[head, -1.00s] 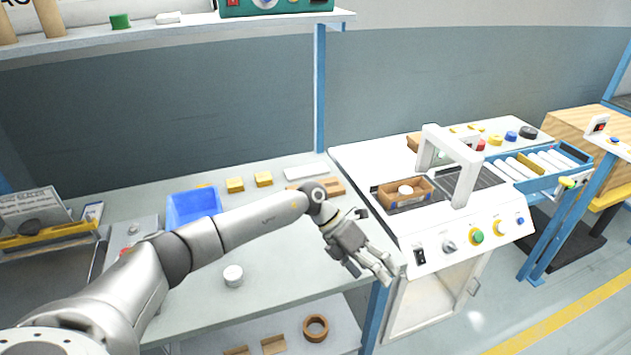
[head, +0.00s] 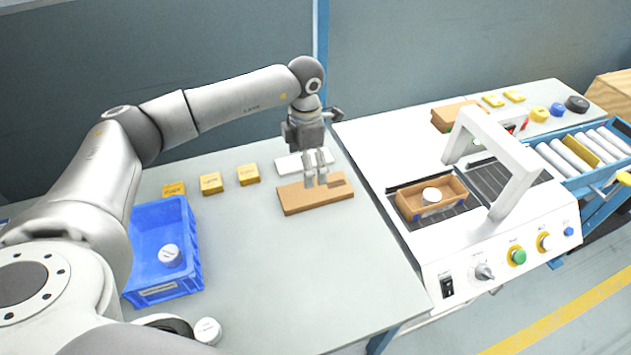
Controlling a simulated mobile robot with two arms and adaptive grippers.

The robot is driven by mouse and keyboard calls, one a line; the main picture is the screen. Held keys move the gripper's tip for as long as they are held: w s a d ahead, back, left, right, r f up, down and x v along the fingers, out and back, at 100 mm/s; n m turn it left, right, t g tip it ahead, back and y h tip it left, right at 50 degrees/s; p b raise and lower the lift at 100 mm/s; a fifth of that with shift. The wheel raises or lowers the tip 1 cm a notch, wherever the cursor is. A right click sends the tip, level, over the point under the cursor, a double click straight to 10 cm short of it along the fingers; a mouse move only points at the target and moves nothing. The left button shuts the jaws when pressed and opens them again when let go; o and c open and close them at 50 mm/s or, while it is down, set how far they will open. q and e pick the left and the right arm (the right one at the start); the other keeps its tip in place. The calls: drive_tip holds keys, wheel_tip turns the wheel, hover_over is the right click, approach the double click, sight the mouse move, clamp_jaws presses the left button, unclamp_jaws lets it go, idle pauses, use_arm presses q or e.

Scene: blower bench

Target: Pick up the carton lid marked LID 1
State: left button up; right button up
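A flat brown cardboard piece (head: 290,200), which looks like the carton lid, lies on the bench left of the white machine. I cannot read a LID 1 mark on it. My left gripper (head: 316,182) points down over it, fingers slightly apart with nothing visible between them. The fingertips overlap the lid in the picture; I cannot tell whether they touch it. An open brown carton (head: 407,206) holding a white round part (head: 432,194) sits in the machine. My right gripper is not in view.
A white flat piece (head: 289,165) lies just behind the lid. Several yellow boxes (head: 211,184) and a blue crate (head: 146,245) stand to the left. The white machine (head: 395,160) has an arch. The bench (head: 290,270) in front of the lid is clear.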

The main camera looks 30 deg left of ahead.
sight(307, 191)
use_arm(q)
drive_tip(key=shift+s+f, duration=0.2)
drive_tip(key=shift+f, duration=1.35)
wheel_tip(307, 191, down, 4)
drive_tip(key=shift+s+d+f+p, duration=0.1)
drive_tip(key=shift+d+p, duration=0.05)
drive_tip(key=shift+p, duration=1)
drive_tip(key=shift+f, duration=0.6)
drive_tip(key=shift+c, duration=0.7)
drive_tip(key=c, duration=0.9)
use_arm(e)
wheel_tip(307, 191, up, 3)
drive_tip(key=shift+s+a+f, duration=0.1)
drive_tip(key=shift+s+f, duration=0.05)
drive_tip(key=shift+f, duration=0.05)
